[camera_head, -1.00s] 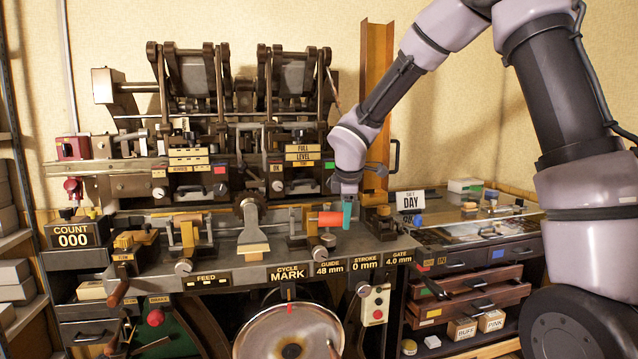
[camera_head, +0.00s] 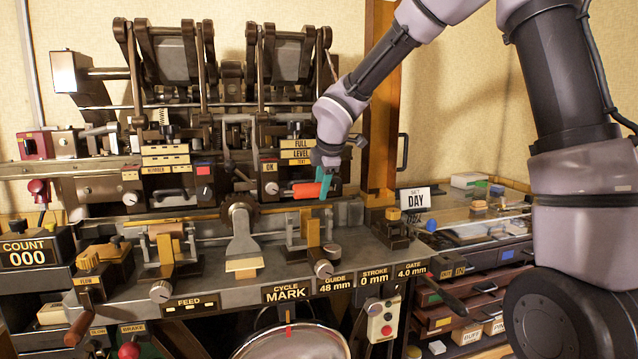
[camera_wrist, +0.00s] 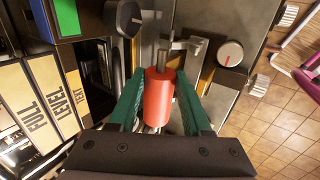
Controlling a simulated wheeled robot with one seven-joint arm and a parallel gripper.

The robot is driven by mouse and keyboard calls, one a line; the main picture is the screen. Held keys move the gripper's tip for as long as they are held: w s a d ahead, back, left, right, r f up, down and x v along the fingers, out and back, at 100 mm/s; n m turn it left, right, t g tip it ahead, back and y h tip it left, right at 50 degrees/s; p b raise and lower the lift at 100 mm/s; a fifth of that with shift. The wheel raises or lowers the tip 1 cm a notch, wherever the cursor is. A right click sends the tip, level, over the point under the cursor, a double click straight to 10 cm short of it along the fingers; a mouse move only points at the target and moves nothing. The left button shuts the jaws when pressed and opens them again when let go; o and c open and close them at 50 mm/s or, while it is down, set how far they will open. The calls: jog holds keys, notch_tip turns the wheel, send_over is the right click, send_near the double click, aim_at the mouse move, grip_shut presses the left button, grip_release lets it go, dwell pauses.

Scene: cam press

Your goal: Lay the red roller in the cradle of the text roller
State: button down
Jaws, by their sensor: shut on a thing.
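The red roller (camera_head: 306,190) is a short red cylinder with a metal shaft at its end. My gripper (camera_head: 325,182) is shut on it, and the roller lies roughly level, pointing left in the head view. In the wrist view the red roller (camera_wrist: 160,98) sits between the two green fingers of my gripper (camera_wrist: 158,105). It is in front of the right-hand unit labelled FULL, LEVEL and TEXT (camera_head: 298,155). The label TEXT also shows in the wrist view (camera_wrist: 73,92). The cradle of the text roller cannot be made out clearly.
Brass guide posts (camera_head: 313,230) and a knob (camera_head: 322,268) stand on the bench below the roller. An orange upright (camera_head: 380,120) rises close to the right of my gripper.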

jog(key=shift+f, duration=3.6)
jog(key=shift+c, duration=1.4)
grip_release()
jog(key=v, duration=1)
jog(key=shift+s+r, duration=0.15)
jog(key=shift+r, duration=0.25)
